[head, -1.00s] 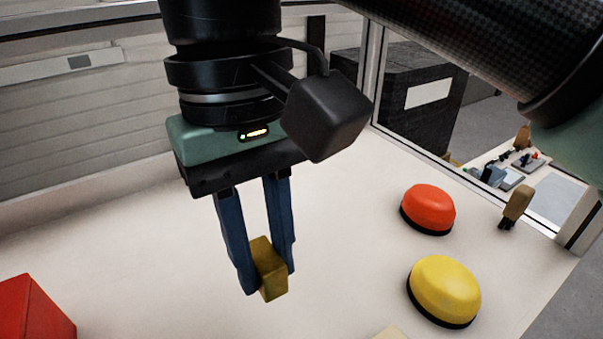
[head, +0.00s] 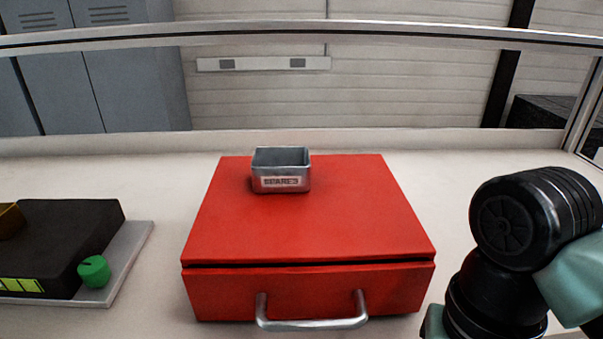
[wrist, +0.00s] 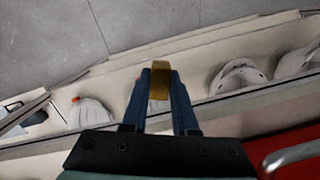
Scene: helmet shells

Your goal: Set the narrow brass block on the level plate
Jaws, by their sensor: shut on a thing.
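In the wrist view my gripper (wrist: 160,84) has its two blue fingers shut on the narrow brass block (wrist: 160,80). The block sticks out past the fingertips. The head view shows part of my arm at the right, but neither the gripper nor the held block. I cannot make out for certain which thing is the level plate. At the left of the head view a flat grey plate (head: 128,262) lies under a black box (head: 75,232) with a yellow-green display strip and a green knob (head: 94,271). A brass-coloured thing (head: 10,220) on the box is cut off by the frame.
A red drawer box (head: 330,220) with a metal handle stands mid-table, its drawer shut. A metal tin marked SPARES (head: 281,170) sits on it. White helmet shells (wrist: 238,76) lie along a ledge in the wrist view. Bare table shows between the grey plate and drawer box.

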